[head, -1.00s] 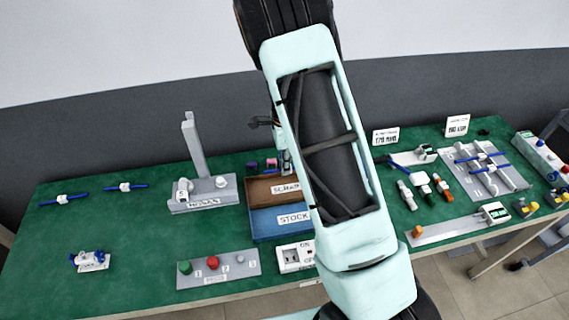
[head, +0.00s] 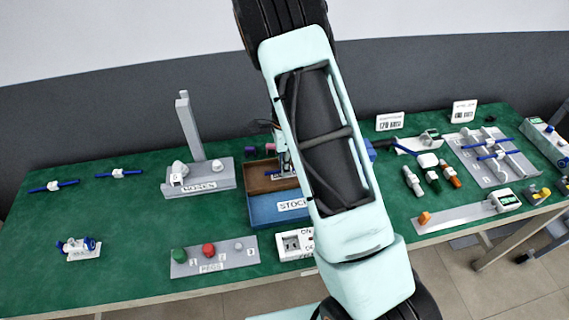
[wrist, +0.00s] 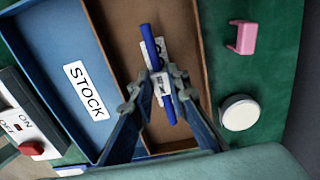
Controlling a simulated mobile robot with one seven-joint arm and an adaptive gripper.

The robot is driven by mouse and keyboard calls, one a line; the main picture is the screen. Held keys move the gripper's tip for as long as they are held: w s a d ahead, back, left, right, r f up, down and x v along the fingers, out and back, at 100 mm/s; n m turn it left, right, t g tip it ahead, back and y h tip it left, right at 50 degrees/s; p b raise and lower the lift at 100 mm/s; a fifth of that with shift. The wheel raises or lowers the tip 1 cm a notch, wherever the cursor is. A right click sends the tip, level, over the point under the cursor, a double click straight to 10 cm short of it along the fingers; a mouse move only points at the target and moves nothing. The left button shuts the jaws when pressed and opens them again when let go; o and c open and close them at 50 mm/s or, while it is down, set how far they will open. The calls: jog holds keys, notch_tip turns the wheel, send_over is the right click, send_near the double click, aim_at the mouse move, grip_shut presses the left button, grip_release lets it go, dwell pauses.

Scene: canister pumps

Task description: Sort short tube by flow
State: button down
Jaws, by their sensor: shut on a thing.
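My gripper (wrist: 157,84) is shut on a short tube, a blue tube with a white fitting (wrist: 158,55) at its middle. It holds the tube over the brown tray (wrist: 120,30); whether the tube touches the floor of the tray cannot be told. In the head view my gripper (head: 282,165) is over the same brown tray, mostly hidden by my arm. The blue tray (head: 266,211), labelled STOCK, adjoins the brown one. Two similar blue tubes with white fittings lie at the far left, one outer (head: 54,187) and one inner (head: 119,173).
A grey stand with a post (head: 190,130) is left of the trays. A button panel (head: 215,258) and a switch box (head: 295,244) are at the front. A pink block (wrist: 241,37) and a white round piece (wrist: 239,112) lie beside the brown tray.

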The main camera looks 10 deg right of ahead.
jog(key=shift+f, duration=0.15)
jog(key=c, duration=1.8)
grip_release()
notch_tip(320, 180, up, 12)
jog(key=shift+w, duration=0.1)
